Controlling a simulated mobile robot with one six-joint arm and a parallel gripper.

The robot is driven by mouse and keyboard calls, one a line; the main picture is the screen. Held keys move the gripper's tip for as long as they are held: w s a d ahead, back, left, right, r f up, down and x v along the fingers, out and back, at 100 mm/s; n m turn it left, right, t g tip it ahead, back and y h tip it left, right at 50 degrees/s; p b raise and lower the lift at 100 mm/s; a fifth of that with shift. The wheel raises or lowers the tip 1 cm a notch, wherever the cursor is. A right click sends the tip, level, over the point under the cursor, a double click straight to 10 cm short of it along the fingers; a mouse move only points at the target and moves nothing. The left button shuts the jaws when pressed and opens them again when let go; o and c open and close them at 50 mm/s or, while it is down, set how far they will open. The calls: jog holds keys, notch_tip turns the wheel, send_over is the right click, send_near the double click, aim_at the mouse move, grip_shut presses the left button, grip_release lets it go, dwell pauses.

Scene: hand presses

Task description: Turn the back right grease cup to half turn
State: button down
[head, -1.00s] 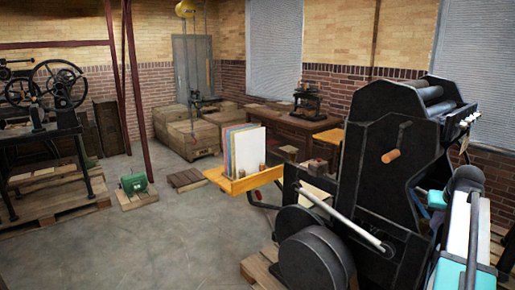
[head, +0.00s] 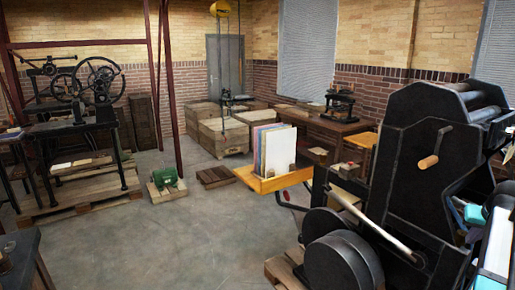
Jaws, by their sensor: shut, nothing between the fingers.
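A large black hand press (head: 415,150) fills the right side of the head view. It has rollers at its top, a crank with a wooden handle (head: 428,162) and a dark round drum low at its front. I cannot make out the back right grease cup on any press. My gripper does not show; only white and teal parts of my arm are at the lower right edge, in front of the press.
A flywheel press (head: 85,120) stands on a pallet at left. A green motor (head: 165,178) and crates (head: 222,138) stand farther back. A small press (head: 340,103) sits on a bench.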

aim_at(463, 235)
jog(key=shift+w+a+r+p, duration=0.1)
jog(key=shift+w+a+p, duration=0.2)
jog(key=shift+a+p, duration=0.4)
dwell(0.4)
jog(key=shift+w+a+p, duration=0.45)
jog(key=shift+a+p, duration=0.05)
jog(key=shift+p, duration=0.2)
dwell(0.5)
jog(key=shift+s+a, duration=0.25)
dwell(0.5)
jog(key=shift+r+p, duration=2.15)
jog(key=shift+r, duration=0.8)
jog(key=shift+s, duration=0.1)
